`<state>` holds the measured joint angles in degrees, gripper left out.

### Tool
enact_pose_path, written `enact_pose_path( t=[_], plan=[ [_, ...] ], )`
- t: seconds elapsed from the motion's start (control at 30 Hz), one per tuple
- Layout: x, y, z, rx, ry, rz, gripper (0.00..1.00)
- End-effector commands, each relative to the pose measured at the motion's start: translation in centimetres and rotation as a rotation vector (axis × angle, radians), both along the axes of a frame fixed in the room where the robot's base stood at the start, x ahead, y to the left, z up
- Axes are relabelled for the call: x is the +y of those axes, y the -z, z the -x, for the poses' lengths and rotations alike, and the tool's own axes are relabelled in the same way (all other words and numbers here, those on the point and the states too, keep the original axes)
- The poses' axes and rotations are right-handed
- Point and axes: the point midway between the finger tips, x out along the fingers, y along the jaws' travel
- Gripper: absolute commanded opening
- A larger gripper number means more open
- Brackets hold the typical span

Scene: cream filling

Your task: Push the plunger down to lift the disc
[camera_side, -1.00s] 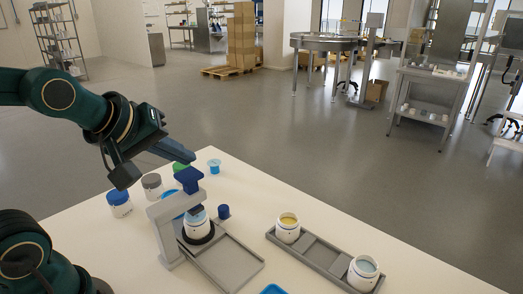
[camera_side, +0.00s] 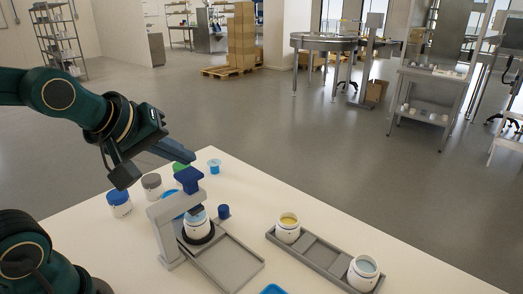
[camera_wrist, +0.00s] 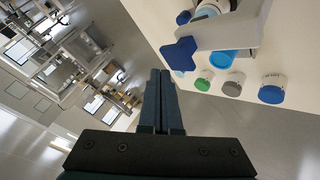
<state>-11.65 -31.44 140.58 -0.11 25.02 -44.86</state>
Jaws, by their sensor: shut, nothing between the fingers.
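The blue plunger (camera_side: 189,178) stands upright in the grey press frame (camera_side: 165,232), above a white jar (camera_side: 197,226) on the press base. In the wrist view its blue cross-shaped top (camera_wrist: 179,54) lies just right of the fingertips. My gripper (camera_side: 190,157) is above the plunger head, fingers angled down to the right; whether they touch it I cannot tell. In the wrist view the gripper's fingers (camera_wrist: 160,76) are together and empty. Light blue shows at the jar's mouth, but I cannot make out the disc for certain.
White jars with blue (camera_side: 119,203), grey (camera_side: 152,186) and green (camera_side: 181,167) tops stand behind the press. A small dark-blue piece (camera_side: 223,211) is beside it. A grey tray (camera_side: 320,262) with two open jars lies at right. An empty shallow tray (camera_side: 235,268) adjoins the press.

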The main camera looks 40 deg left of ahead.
Motion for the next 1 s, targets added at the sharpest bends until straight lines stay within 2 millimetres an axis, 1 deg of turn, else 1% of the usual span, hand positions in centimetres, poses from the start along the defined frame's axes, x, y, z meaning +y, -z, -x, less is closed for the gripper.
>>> enact_pose_path(
  t=[0.57,0.83,1.0],
  plan=[
    [0.00,0.04,0.00,0.000,0.000,0.000,0.00],
    [0.00,0.87,0.02,0.003,0.000,0.001,0.00],
    [0.00,0.93,0.01,0.001,0.000,0.000,0.00]
  ],
)
